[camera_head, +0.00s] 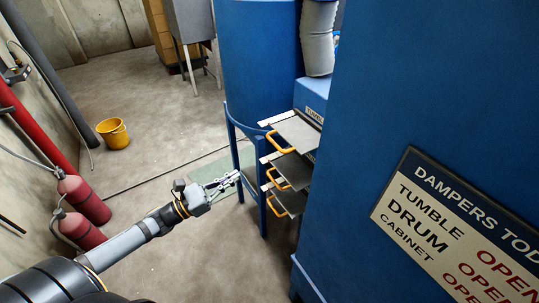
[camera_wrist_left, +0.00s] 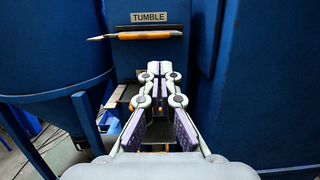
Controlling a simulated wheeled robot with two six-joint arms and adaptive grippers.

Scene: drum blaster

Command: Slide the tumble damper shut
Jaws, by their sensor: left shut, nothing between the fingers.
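The tumble damper (camera_head: 297,130) is the top of three grey sliding plates on the blue duct, and it sticks out towards the left with an orange handle (camera_head: 279,143) on its outer edge. In the left wrist view the tumble damper's handle (camera_wrist_left: 146,35) shows edge-on under a TUMBLE label (camera_wrist_left: 149,17). My left gripper (camera_head: 236,177) is shut and empty. It is left of the stacked plates and lower in the picture than the top handle, apart from it. In the left wrist view my left gripper (camera_wrist_left: 159,72) points forward below that handle. My right gripper is not in view.
Two lower dampers (camera_head: 290,170) (camera_head: 291,200) with orange handles also stick out. A blue drum (camera_head: 257,60) on a blue leg frame (camera_head: 233,150) stands behind. A large blue cabinet (camera_head: 400,100) with a damper sign (camera_head: 455,225) fills the right. Red cylinders (camera_head: 82,198) and a yellow bucket (camera_head: 113,133) stand left.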

